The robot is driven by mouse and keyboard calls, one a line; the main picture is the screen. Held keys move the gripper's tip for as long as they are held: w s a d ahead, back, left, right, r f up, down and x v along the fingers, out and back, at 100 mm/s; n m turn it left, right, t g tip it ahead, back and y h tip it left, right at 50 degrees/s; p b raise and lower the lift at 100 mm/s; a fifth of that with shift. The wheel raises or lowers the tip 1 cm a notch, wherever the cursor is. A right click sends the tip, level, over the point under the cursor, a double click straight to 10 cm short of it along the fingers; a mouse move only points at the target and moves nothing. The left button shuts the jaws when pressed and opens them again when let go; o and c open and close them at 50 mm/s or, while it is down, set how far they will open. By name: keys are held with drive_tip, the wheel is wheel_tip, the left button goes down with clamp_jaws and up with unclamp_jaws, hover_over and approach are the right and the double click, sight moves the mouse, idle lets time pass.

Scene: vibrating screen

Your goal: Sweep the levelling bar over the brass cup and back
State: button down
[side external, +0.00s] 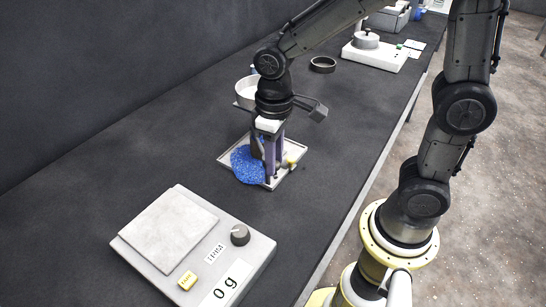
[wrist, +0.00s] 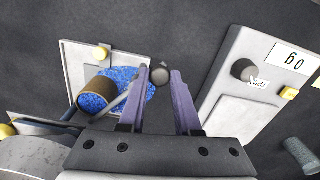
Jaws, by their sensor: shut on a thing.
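The brass cup (wrist: 101,86) stands on a pale tray (wrist: 75,55) in the wrist view, with blue granules at its mouth. Blue granules (side external: 247,165) also lie spread on the tray around it. In the side view my gripper (side external: 270,172) is low over the tray and largely hides the cup. In the wrist view my gripper (wrist: 161,82) has its purple fingers closed around a dark round-ended handle. A thin grey bar (wrist: 121,103), which looks like the levelling bar, runs from the fingers toward the cup's mouth. I cannot tell whether it touches the rim.
A scale (side external: 168,228) reading 0 g stands at the front left. A white pan (side external: 247,91) sits behind the tray. The bench right of the tray is clear.

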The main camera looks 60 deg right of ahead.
drive_tip(key=shift+s+d+n, duration=0.15)
drive_tip(key=shift+d+n, duration=0.3)
drive_tip(key=shift+n, duration=0.8)
drive_tip(key=shift+s+d+n, duration=0.1)
drive_tip(key=shift+d+n, duration=0.35)
drive_tip(key=shift+n, duration=0.75)
drive_tip(key=shift+s+d+n, duration=0.15)
drive_tip(key=shift+d+n, duration=0.3)
drive_tip(key=shift+n, duration=0.8)
drive_tip(key=shift+r, duration=0.1)
drive_tip(key=c, duration=0.6)
unclamp_jaws()
wheel_tip(320, 180, up, 14)
